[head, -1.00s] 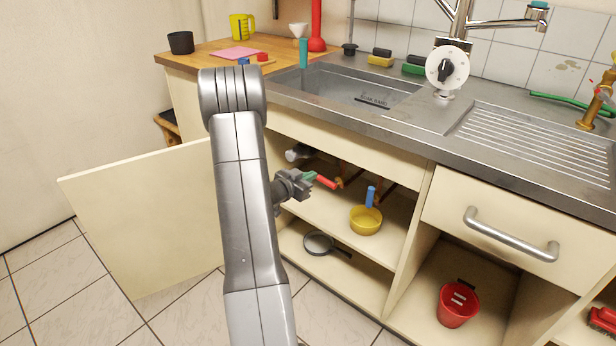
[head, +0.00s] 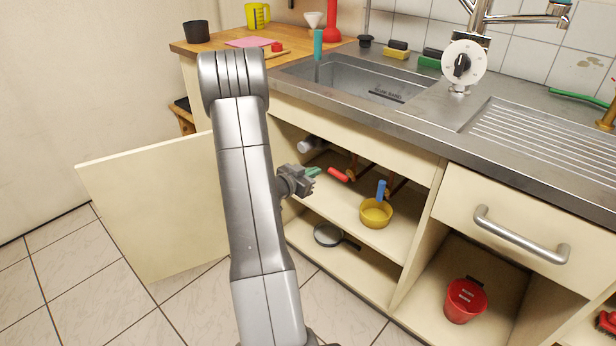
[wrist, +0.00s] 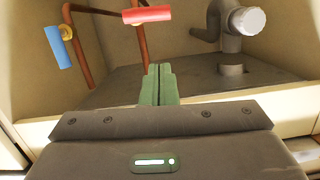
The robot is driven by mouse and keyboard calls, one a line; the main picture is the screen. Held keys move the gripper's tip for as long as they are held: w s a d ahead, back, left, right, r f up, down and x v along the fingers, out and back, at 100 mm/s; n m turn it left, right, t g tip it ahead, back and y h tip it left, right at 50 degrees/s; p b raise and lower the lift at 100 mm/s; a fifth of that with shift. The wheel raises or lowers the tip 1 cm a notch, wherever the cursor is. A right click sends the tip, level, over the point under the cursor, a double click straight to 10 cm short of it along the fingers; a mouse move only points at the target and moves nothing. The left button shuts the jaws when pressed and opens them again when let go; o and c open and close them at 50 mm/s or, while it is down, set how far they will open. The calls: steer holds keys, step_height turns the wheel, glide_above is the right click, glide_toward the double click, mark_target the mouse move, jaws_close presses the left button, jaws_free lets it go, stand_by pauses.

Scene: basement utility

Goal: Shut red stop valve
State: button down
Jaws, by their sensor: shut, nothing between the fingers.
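The red stop valve handle (head: 338,174) shows inside the open under-sink cabinet, on a copper pipe. In the wrist view the red handle (wrist: 147,15) lies level, crosswise to its upright pipe, near the top edge. My gripper (head: 314,172) is at the cabinet opening, left of the red handle in the head view. In the wrist view its green fingers (wrist: 159,84) are together and empty, pointing in below the red handle, with a gap between. A blue valve handle (wrist: 57,47) hangs along its pipe to the left; it also shows in the head view (head: 381,190).
A grey drain pipe (wrist: 232,40) with a white cap stands right of the fingers. A yellow pot (head: 376,214) sits below the blue handle. The cabinet door (head: 150,205) hangs open at left. A pan (head: 328,235) lies on the lower shelf.

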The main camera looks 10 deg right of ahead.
mark_target(333, 171)
steer(key=w+d+f+b, duration=0.1)
steer(key=w+d+f, duration=0.3)
steer(key=w+d, duration=0.1)
steer(key=shift+d+f+b, duration=0.2)
steer(key=shift+d+b, duration=0.2)
steer(key=shift+d, duration=0.15)
steer(key=shift+w+f, duration=0.1)
steer(key=shift+w+f, duration=0.15)
steer(key=shift+f, duration=0.25)
steer(key=shift+r, duration=0.1)
